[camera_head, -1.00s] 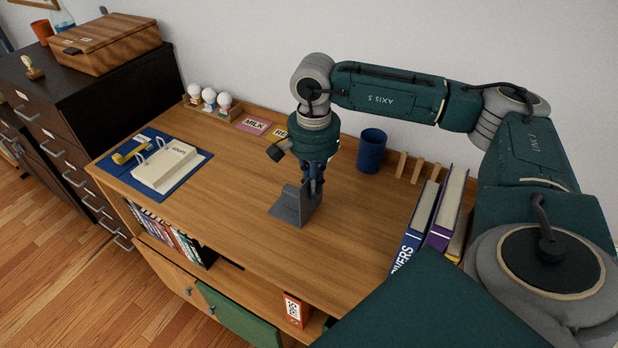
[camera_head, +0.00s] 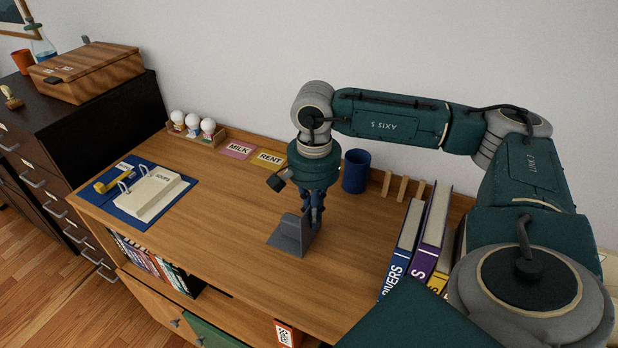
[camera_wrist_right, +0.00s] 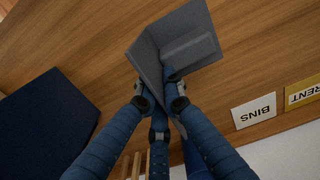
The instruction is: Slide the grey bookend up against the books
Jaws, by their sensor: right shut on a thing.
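The grey bookend (camera_head: 287,238) stands on the wooden desk, an L shape with an upright plate and a flat foot. My right gripper (camera_head: 313,218) points down and is shut on the bookend's upright plate. In the right wrist view the fingers (camera_wrist_right: 160,90) close around the plate of the bookend (camera_wrist_right: 187,42). The books (camera_head: 412,240), blue, purple and yellow-spined, stand upright to the right. A clear stretch of desk lies between the bookend and the books. My left gripper is not in view.
A dark blue cup (camera_head: 356,172) stands behind the gripper, beside wooden slats (camera_head: 402,188) at the back. MILK (camera_head: 238,150) and RENT (camera_head: 270,158) cards lie near the wall. An open binder (camera_head: 153,194) lies on a blue mat at left. A BINS card (camera_wrist_right: 254,111) shows in the wrist view.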

